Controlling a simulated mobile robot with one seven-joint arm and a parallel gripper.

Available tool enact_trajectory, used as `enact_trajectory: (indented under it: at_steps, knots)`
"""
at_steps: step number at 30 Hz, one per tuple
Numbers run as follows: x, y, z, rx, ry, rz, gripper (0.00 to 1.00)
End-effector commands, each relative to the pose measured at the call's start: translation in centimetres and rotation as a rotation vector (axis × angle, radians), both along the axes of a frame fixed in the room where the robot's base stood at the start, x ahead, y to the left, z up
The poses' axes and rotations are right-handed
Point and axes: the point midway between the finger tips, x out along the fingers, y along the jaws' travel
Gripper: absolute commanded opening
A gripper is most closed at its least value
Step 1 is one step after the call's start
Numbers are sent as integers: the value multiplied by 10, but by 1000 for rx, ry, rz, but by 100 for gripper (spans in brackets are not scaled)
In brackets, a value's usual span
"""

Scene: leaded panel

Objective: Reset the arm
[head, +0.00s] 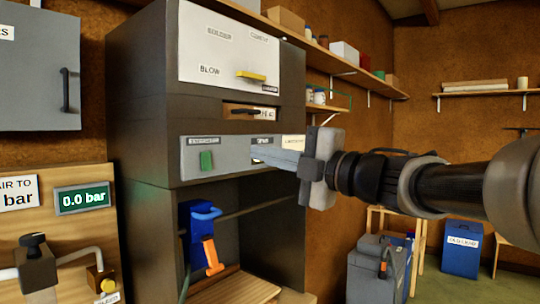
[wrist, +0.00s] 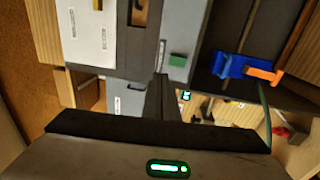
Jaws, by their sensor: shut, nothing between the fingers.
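My arm reaches in from the right in the head view. My gripper (head: 256,153) is shut and empty, its narrow grey fingers pointing left in front of the grey control strip (head: 228,170) of the dark cabinet. I cannot tell whether the fingertips touch the strip. They hide part of it below the middle label. In the wrist view the closed fingers (wrist: 161,82) stand up in the middle, beside the green switch (wrist: 177,60). That green switch (head: 206,160) sits left of the fingers in the head view.
A blue and orange tool (head: 206,240) hangs in the open bay below. A white panel (head: 225,45) with a yellow handle is above. A gauge (head: 82,198) reading 0.0 bar is at left. A blue bin (head: 462,252) and grey machine (head: 376,275) stand at right.

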Motion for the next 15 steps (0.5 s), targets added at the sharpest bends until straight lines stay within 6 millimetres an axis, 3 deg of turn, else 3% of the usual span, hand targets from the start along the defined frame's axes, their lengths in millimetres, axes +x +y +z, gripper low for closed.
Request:
enact_trajectory:
  at_steps: [8, 11, 13, 15]
  knots:
    - [4, -11, 10, 44, 19, -61, 0]
    - [15, -42, 24, 155, 86, -221, 0]
    - [20, -77, 28, 277, 176, -379, 0]
    - [17, -117, 18, 415, 302, -552, 0]
